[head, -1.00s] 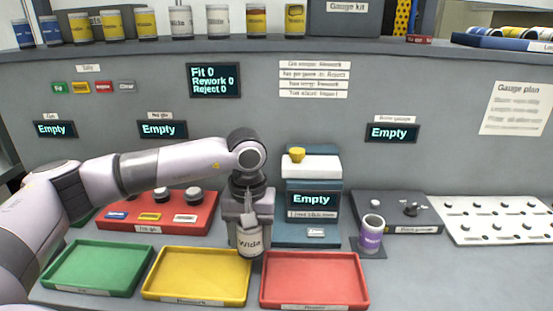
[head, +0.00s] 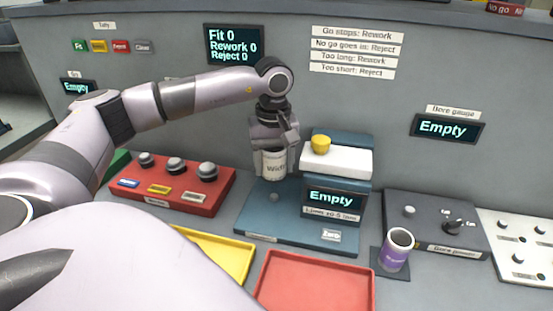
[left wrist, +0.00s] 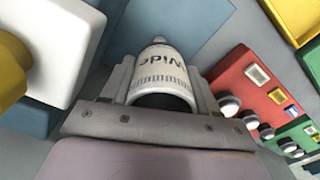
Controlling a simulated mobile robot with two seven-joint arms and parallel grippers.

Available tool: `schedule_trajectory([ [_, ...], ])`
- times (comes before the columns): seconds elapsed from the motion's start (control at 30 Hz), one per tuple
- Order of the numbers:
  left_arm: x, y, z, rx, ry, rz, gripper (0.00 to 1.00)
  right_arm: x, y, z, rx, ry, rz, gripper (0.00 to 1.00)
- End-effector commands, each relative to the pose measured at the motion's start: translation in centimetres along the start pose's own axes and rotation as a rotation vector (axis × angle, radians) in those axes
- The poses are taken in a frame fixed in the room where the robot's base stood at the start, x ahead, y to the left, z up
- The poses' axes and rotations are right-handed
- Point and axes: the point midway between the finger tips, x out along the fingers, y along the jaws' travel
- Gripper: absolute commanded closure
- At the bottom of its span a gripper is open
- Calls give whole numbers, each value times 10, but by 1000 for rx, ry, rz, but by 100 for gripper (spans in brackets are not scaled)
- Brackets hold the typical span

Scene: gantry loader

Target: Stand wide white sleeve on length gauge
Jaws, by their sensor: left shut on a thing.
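The wide white sleeve (head: 274,164), labelled "Wide", is upright between the fingers of my left gripper (head: 275,150), which is shut on it. The sleeve also shows in the left wrist view (left wrist: 160,72) between both fingers. The length gauge (head: 290,225) is a blue stand with a base plate, a small round stud, a white block with a yellow knob and a display reading "Empty". The sleeve is over the left, rear part of the base plate, beside the white block; it appears held above the plate. My right gripper is not in view.
A red unit with several knobs (head: 190,182) stands left of the gauge. Yellow (head: 228,252) and red (head: 318,285) trays lie in front. A purple sleeve (head: 397,248) stands by the bore gauge (head: 432,222) at right. The grey wall with signs is close behind.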

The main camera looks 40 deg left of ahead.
Motion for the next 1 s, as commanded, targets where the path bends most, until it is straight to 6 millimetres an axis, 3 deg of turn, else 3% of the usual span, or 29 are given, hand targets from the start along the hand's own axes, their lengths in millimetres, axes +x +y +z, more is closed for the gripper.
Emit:
schedule_trajectory([
  [1.0, 59, 0, 0, 1, 0, 1, 89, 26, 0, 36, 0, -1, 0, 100],
])
